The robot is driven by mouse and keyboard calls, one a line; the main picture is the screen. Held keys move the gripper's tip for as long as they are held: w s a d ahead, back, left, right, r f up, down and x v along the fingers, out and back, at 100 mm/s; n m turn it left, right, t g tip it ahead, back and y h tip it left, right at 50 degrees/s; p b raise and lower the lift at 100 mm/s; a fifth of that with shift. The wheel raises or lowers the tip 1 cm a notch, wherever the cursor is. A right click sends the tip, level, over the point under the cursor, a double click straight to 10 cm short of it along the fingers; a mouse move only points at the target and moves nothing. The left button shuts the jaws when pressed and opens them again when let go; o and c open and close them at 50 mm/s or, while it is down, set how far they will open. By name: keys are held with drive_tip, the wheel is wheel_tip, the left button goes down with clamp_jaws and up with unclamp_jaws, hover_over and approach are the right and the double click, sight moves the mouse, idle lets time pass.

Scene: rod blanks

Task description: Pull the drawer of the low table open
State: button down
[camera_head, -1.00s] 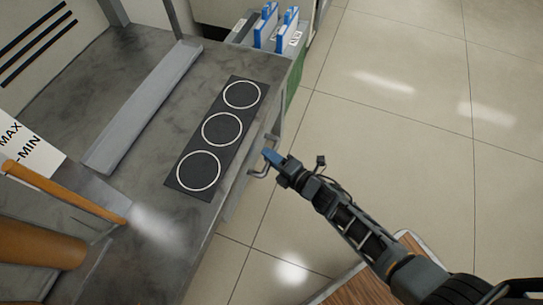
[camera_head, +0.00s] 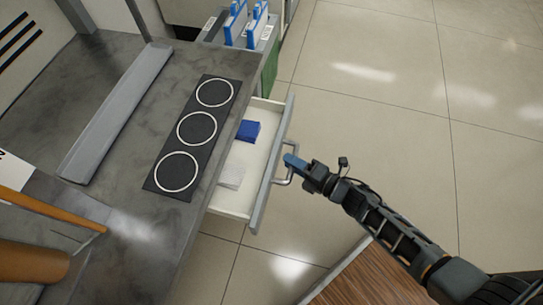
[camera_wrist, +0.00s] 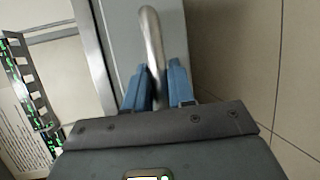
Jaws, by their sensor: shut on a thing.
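The low table (camera_head: 110,165) has a dark grey top and fills the left of the head view. Its drawer (camera_head: 236,200) stands part way out on the right side, with a white inside and a grey front. A blue stack (camera_head: 247,131) and a pale flat stack (camera_head: 232,176) lie in it. My gripper (camera_head: 290,161) is at the drawer front, with its blue fingers shut on the metal bar handle (camera_head: 283,181). In the wrist view the handle (camera_wrist: 152,42) runs between the two fingers (camera_wrist: 160,88). The fingertips partly hide the handle.
A black strip with three white rings (camera_head: 192,135) and a long grey channel (camera_head: 115,115) lie on the tabletop. A bin with blue-and-white items (camera_head: 246,28) stands beyond the drawer. A wood-topped surface (camera_head: 350,278) is at the bottom. Tiled floor to the right is clear.

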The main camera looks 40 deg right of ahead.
drive_tip(key=s+d+b, duration=0.1)
drive_tip(key=s+d, duration=0.7)
drive_tip(key=s, duration=0.4)
drive_tip(key=shift+d+b, duration=0.35)
drive_tip(key=c, duration=1.1)
unclamp_jaws()
drive_tip(key=shift+w, duration=0.1)
drive_tip(key=shift+o, duration=0.2)
drive_tip(key=p+v, duration=0.1)
drive_tip(key=v, duration=0.6)
drive_tip(key=shift+s, duration=0.4)
drive_tip(key=shift+r, duration=0.2)
drive_tip(key=s+a+r+m+h, duration=0.1)
drive_tip(key=s+a+r+m, duration=0.1)
drive_tip(key=a+r+m, duration=0.65)
drive_tip(key=s+a+r+m+h, duration=0.1)
drive_tip(key=s+a+r+m, duration=0.15)
drive_tip(key=r+m, duration=0.65)
drive_tip(key=s+a+r+m+h, duration=0.15)
drive_tip(key=a+r+m, duration=0.35)
drive_tip(key=r, duration=0.8)
wheel_tip(320, 180, up, 29)
drive_tip(key=n+p, duration=0.1)
drive_tip(key=p, duration=2.8)
drive_tip(key=shift+a+f+g+p, duration=0.2)
drive_tip(key=shift+a+g+p, duration=0.1)
drive_tip(key=shift+a+g, duration=0.15)
